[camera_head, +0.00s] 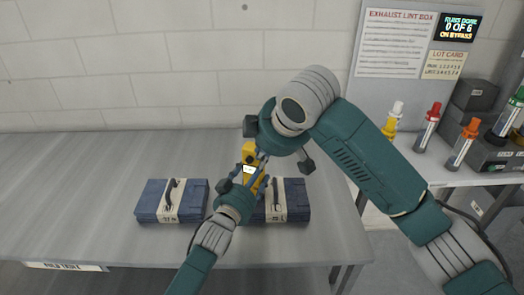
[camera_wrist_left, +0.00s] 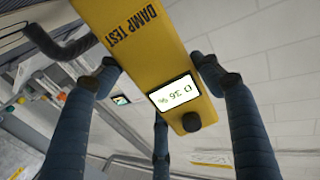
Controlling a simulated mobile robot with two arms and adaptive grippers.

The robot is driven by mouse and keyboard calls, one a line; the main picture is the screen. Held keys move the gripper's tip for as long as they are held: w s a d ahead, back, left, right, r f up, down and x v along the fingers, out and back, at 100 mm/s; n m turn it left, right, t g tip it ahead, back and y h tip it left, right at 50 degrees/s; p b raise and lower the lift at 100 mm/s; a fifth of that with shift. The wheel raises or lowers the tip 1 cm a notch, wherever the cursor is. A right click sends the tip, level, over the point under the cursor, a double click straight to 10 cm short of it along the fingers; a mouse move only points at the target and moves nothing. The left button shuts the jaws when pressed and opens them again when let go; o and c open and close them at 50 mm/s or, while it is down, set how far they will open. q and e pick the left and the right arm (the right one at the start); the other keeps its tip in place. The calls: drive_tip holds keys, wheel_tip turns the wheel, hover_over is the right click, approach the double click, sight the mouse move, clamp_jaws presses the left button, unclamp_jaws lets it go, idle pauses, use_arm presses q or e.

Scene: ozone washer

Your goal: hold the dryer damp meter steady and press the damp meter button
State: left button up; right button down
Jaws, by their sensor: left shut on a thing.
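The yellow damp meter (camera_head: 249,158) is held above the table, in front of the right-hand blue case. In the left wrist view the meter (camera_wrist_left: 140,45) reads DAMP TEST, with a lit screen (camera_wrist_left: 175,94) showing about 36 % and a round brownish button (camera_wrist_left: 192,122) at its end. My left gripper (camera_head: 243,184) is shut on the meter; its fingers (camera_wrist_left: 155,80) lie around the body. My right gripper (camera_head: 278,146) is just behind and right of the meter's top, fingers spread and apparently empty. Whether it touches the meter cannot be told.
A side bench (camera_head: 440,178) at right holds colour-capped bottles (camera_head: 426,127) and dark boxes. The table's left part is clear.

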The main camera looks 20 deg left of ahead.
use_arm(q)
drive_tip(key=o, duration=1.5)
drive_tip(key=shift+c, duration=0.2)
